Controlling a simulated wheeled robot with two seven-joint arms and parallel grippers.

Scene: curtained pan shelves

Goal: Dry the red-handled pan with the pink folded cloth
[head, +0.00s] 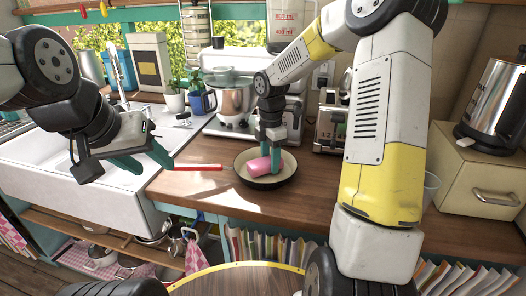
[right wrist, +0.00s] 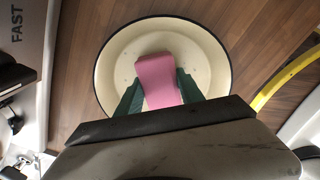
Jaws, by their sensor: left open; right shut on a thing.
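The red-handled pan (head: 285,175) sits on the wooden counter in the head view. It is round with a cream inside and dark rim, and its red handle (head: 200,167) points left. The pan also shows in the right wrist view (right wrist: 208,62), with small specks on its inside. My right gripper (right wrist: 157,92) is shut on the pink folded cloth (right wrist: 158,78), which is inside the pan; the cloth also shows in the head view (head: 258,166). Whether it touches the bottom is unclear. My left gripper (head: 146,160) is open near the handle's left end, over the sink-side counter edge.
The white sink (head: 105,205) is at left. A stand mixer (head: 235,98), a toaster (head: 330,125) and a coffee machine stand behind the pan. A bread box (head: 480,185) with a kettle (head: 495,105) is at right. Pans lie on the shelf under the sink.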

